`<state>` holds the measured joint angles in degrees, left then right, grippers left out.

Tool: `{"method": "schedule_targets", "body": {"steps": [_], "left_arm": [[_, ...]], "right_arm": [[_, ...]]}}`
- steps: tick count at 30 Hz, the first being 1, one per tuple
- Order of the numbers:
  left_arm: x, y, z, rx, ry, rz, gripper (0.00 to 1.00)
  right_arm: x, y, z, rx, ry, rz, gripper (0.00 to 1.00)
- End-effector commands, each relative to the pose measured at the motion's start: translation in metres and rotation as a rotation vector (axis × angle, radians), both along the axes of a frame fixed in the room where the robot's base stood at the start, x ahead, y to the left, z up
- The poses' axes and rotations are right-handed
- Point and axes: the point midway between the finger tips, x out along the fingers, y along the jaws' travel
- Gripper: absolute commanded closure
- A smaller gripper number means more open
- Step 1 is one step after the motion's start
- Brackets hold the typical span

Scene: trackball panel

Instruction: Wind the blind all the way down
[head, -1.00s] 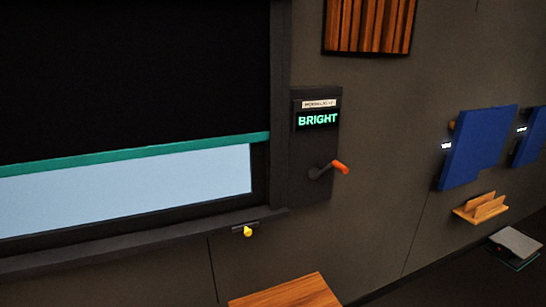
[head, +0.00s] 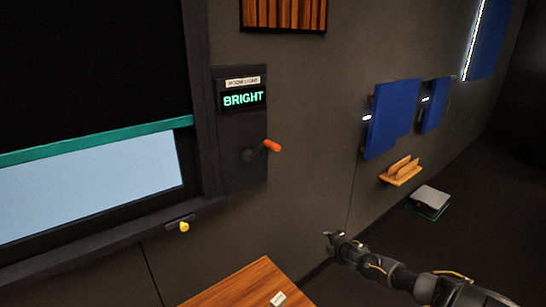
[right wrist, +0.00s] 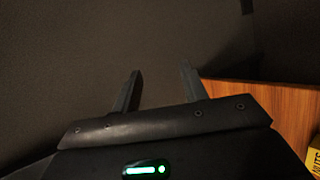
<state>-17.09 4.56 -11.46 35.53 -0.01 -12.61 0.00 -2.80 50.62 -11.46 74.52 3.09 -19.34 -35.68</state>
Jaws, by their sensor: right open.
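The black blind (head: 90,70) hangs over the window at the left of the head view, with a teal bottom bar (head: 100,142). A pale strip of window (head: 90,185) shows below the bar. Beside the frame, a dark wall panel (head: 240,175) carries a display (head: 243,98) reading BRIGHT and a crank with an orange handle (head: 272,146) that points right. My right gripper (head: 329,237) is below and to the right of the crank, apart from it. In the right wrist view its two fingers (right wrist: 160,90) are spread with nothing between them. My left gripper is not in view.
A wooden table (head: 245,285) stands below the panel, with a small white label on it. A wooden rack (head: 401,171) and blue panels (head: 392,118) are on the wall at right. The wall around the crank is clear.

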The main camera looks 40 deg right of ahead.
Motion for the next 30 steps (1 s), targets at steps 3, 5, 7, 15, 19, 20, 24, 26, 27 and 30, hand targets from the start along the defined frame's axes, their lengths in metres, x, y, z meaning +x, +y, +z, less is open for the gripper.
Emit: {"method": "schedule_targets", "body": {"steps": [3,5,7,15,19,20,24,26,27,30], "left_arm": [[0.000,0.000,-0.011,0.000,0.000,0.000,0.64],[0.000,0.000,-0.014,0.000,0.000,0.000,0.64],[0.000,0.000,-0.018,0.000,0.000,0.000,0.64],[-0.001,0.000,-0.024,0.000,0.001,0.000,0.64],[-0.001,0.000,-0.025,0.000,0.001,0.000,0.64],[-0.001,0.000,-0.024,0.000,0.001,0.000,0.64],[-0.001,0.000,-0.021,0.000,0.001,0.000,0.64],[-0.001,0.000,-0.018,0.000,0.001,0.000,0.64],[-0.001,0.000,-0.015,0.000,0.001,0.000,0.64],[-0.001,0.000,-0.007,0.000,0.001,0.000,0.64]], "right_arm": [[0.057,0.013,0.143,-0.409,-0.056,0.262,0.57],[0.071,0.032,0.205,-0.614,-0.074,0.369,0.57],[0.078,0.059,0.267,-0.841,-0.088,0.476,0.57],[0.066,0.141,0.385,-1.392,-0.106,0.678,0.57],[0.063,0.151,0.395,-1.453,-0.105,0.696,0.57],[0.063,0.151,0.396,-1.455,-0.105,0.696,0.57],[0.065,0.150,0.397,-1.452,-0.105,0.692,0.57],[0.068,0.149,0.398,-1.451,-0.106,0.689,0.57],[0.071,0.148,0.399,-1.450,-0.106,0.687,0.57],[0.080,0.148,0.401,-1.447,-0.109,0.686,0.57]]}}
